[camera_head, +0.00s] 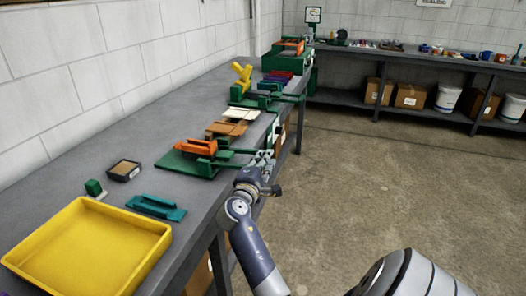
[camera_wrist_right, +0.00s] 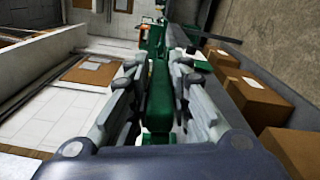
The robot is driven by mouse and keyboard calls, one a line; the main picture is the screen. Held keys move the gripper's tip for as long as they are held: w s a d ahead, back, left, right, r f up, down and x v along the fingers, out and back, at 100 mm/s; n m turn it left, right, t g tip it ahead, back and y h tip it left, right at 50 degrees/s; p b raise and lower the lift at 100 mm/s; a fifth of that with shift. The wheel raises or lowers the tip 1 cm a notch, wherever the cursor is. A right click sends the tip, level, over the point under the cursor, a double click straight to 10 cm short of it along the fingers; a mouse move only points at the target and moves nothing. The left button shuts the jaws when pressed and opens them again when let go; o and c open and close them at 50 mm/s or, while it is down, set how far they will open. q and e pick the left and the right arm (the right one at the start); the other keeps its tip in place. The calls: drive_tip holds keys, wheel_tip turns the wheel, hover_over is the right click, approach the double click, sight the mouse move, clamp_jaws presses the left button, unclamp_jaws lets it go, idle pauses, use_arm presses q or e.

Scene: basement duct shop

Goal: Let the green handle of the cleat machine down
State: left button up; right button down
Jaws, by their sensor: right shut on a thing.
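A green machine (camera_head: 183,163) with an orange block (camera_head: 197,146) on top stands on the bench. Its green handle (camera_head: 237,152) sticks out to the right past the bench edge and looks close to level. My right gripper (camera_head: 262,158) is at the handle's outer end, beyond the bench edge. In the right wrist view the green handle (camera_wrist_right: 159,95) runs between the two fingers of my right gripper (camera_wrist_right: 157,72), which are closed on it. The fingers hide part of the handle. My left gripper is not in view.
A yellow tray (camera_head: 85,255), a teal tool (camera_head: 156,207) and a small dark box (camera_head: 123,170) lie on the near bench. Another green machine with a yellow part (camera_head: 241,78) stands farther back. Cardboard boxes (camera_wrist_right: 255,97) are under the bench. The floor (camera_head: 370,190) to the right is clear.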

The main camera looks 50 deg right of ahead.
drive_tip(key=shift+f+b, duration=0.5)
drive_tip(key=shift+f, duration=0.85)
drive_tip(key=c, duration=1.5)
unclamp_jaws()
drive_tip(key=shift+w, duration=0.1)
drive_tip(key=shift+w+d, duration=0.1)
drive_tip(key=v, duration=1.2)
